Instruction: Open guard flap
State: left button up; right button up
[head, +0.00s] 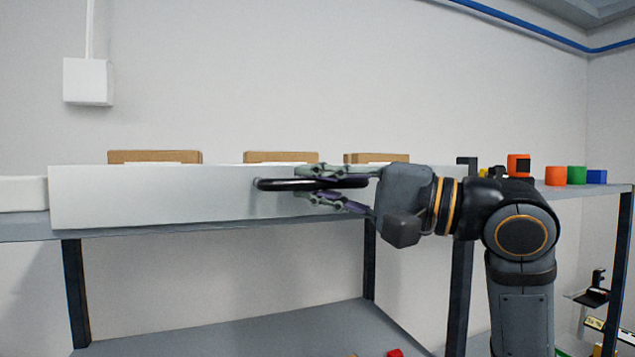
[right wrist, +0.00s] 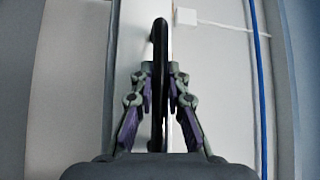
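The guard flap (head: 150,196) is a long, pale panel standing upright along the front of the shelf in the head view. A black bar handle (head: 270,184) lies level in front of its right part. My right gripper (head: 308,184) comes from the right, one finger above the handle and one below. In the right wrist view, the black handle (right wrist: 160,60) runs between the two fingers (right wrist: 160,92), which have drawn in close on both sides. They look shut on it, though contact is hard to see. My left gripper is not in view.
Three cardboard boxes (head: 155,156) show above the flap's top edge. Orange, green and blue items (head: 576,175) stand at the right end of the shelf. A dark leg (head: 76,290) supports the shelf, with a lower shelf (head: 250,335) beneath. The space before the flap's left part is clear.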

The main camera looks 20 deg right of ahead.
grip_shut()
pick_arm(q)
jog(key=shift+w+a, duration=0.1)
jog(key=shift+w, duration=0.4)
